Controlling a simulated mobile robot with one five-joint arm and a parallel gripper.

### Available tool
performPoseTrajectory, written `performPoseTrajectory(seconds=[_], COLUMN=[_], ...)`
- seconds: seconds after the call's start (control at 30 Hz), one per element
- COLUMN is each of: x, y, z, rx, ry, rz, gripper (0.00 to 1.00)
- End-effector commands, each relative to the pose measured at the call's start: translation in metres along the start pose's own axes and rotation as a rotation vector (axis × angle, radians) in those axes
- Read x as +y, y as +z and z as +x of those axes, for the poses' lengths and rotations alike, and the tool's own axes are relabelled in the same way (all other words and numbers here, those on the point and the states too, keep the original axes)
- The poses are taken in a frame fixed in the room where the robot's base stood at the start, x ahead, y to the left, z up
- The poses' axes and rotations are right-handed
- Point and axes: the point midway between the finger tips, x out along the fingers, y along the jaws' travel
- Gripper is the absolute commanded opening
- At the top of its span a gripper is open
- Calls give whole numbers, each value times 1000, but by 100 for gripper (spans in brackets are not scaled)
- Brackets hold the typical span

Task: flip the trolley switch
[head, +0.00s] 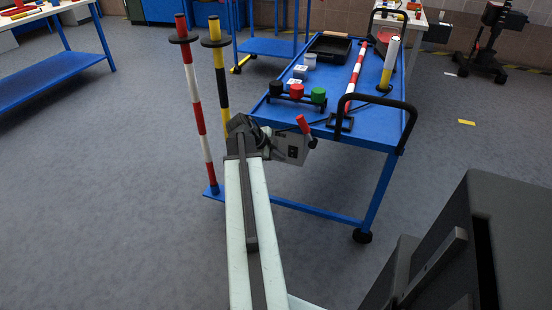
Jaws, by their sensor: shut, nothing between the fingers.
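The blue trolley (350,150) stands right of centre. A grey switch box (293,147) is at its near left end, below the top. A lever with a red grip (303,125) sticks up from the box, tilted to the upper left. My gripper (272,150) is at the end of my pale arm, just left of the box. It is shut and empty. The gripper hides the box's left part, and I cannot tell whether they touch.
A red-white pole (197,110) and a yellow-black pole (220,75) stand close left of my gripper. Red, black and green knobs (297,91) and a striped bar (356,75) are on the trolley top. A black handle (378,101) rises at its near end. Floor at left is clear.

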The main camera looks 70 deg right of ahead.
Motion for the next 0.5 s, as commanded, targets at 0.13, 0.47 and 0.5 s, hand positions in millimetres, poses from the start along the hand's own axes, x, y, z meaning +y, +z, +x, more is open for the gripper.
performPoseTrajectory(seconds=[0.13,0.47,0.5], x=[3,-36,-37], y=[4,-3,-3], z=[40,51,52], rx=[1,1,1], ry=[1,1,1], rz=[1,0,0], gripper=[0,0,0])
